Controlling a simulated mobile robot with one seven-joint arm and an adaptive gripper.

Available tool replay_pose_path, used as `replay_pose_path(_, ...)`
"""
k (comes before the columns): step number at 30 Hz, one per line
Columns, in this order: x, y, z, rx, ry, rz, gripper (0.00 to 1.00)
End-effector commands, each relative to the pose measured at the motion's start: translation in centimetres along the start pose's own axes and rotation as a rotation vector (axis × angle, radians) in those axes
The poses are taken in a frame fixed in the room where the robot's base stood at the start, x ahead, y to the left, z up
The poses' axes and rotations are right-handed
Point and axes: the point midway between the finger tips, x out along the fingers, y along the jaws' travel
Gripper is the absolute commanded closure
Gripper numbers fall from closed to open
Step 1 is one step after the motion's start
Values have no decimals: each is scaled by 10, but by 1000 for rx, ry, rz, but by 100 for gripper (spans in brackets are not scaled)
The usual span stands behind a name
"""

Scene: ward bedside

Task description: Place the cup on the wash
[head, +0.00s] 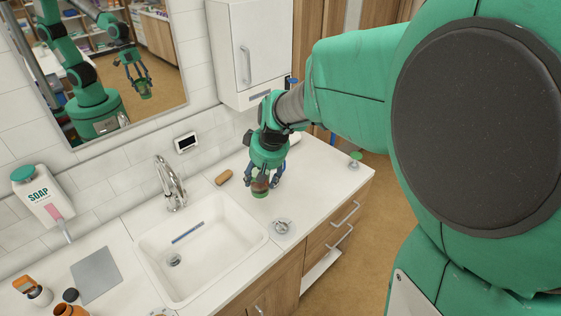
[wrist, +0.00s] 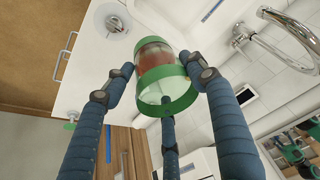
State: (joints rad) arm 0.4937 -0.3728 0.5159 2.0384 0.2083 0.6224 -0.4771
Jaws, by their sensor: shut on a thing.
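My gripper (head: 263,179) is shut on a cup (head: 260,189) with green bands and a reddish-brown middle. In the wrist view the cup (wrist: 154,58) sits between my blue fingers, tilted in the picture. The head view shows it over the white washstand counter (head: 310,182), to the right of the basin. I cannot tell whether the cup touches the counter. The white basin (head: 150,250) holds a blue strip (head: 187,232) and a drain. My fingers partly hide the cup.
A small round metal-and-white item (head: 282,227) lies near the counter's front edge. A brown rounded piece (head: 223,177) lies behind the basin's right side. A tap (head: 168,185) rises behind the basin. A white cabinet (head: 250,50) hangs above.

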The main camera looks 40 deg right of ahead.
Motion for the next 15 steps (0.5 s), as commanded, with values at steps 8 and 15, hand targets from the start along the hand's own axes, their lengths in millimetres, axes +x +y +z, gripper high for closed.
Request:
replay_pose_path(8, -12, 60, 33, 132, 0, 50, 74)
replay_pose_path(15, -21, 96, 58, 217, -2, 83, 74)
